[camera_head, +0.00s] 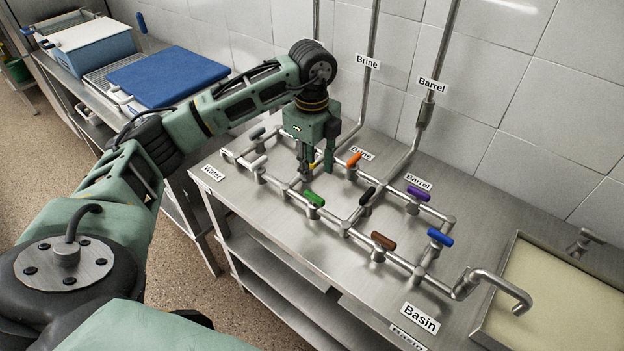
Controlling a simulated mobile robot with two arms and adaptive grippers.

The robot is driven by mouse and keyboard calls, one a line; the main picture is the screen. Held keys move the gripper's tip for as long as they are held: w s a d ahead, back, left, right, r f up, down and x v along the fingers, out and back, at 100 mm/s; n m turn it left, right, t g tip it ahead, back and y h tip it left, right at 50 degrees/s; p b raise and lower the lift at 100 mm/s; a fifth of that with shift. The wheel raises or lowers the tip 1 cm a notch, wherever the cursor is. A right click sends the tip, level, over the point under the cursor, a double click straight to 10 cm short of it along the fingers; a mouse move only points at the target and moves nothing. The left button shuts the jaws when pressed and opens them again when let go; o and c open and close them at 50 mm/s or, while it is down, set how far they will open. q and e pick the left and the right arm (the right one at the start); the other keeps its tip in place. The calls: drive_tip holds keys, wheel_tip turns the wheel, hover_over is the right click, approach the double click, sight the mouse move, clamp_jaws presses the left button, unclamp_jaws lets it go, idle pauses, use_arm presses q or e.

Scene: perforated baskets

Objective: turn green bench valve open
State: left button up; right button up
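The green valve handle (314,199) sits on the front pipe of the metal bench, and lies roughly along that pipe. My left gripper (316,171) points down just behind and above the green handle. Its fingers are spread apart with nothing visible between them, and it looks clear of the green handle. My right gripper is not in view.
Near the gripper are the orange handle (355,159), black handle (367,196) and white handle (259,162). The brown handle (383,240), blue handle (440,237) and purple handle (418,194) stand further right. A basin (503,295) is at the right.

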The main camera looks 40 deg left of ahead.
use_arm(q)
drive_tip(key=shift+r, duration=1.6)
